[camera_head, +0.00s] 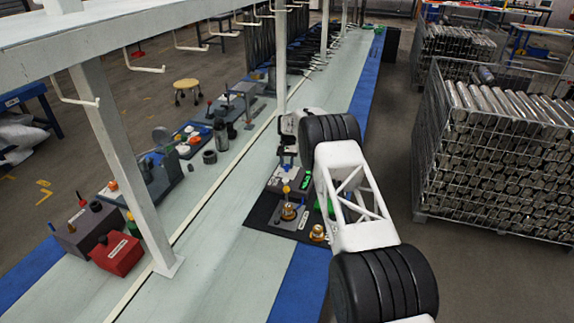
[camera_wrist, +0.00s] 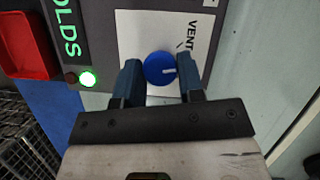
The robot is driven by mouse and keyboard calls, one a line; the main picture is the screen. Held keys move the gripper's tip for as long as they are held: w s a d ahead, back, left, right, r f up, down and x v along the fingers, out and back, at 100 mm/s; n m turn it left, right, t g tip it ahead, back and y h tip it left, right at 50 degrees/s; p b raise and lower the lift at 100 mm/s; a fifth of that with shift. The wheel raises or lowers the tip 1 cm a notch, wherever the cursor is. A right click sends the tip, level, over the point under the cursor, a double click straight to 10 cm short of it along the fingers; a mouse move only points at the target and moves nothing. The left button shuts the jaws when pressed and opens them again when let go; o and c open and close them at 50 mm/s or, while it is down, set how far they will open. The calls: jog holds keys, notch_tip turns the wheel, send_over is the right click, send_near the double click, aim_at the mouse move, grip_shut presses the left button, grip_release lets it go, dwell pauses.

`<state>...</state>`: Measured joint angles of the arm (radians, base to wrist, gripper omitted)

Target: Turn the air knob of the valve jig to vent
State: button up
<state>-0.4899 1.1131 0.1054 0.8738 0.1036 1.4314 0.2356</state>
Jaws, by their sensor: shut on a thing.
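The valve jig's blue air knob (camera_wrist: 157,66) shows in the wrist view on a white label plate (camera_wrist: 135,32) with the word VENT. My gripper (camera_wrist: 160,71) is shut on the knob, one blue-grey finger on each side. A green lamp (camera_wrist: 88,79) on the jig is lit beside a dark red lamp (camera_wrist: 70,78), below the lettering "OLDS". In the head view my gripper (camera_head: 287,160) is over the grey jig (camera_head: 279,176), and the knob is hidden.
A red bin (camera_wrist: 24,45) is beside the jig in the wrist view. In the head view, brass fittings (camera_head: 318,233) stand on a black mat (camera_head: 258,215) close to the jig. White rack posts (camera_head: 122,165) rise from the bench. The pale bench (camera_head: 215,235) left of the mat is clear.

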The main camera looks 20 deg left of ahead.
jog(key=n+h, duration=0.1)
jog(key=n, duration=0.2)
jog(key=n+t+h, duration=0.1)
jog(key=n, duration=0.2)
jog(key=shift+a+r, duration=0.15)
jog(key=shift+n, duration=0.3)
jog(key=o, duration=0.9)
jog(key=v, duration=0.7)
jog(key=shift+a+r, duration=0.15)
jog(key=shift+r, duration=0.1)
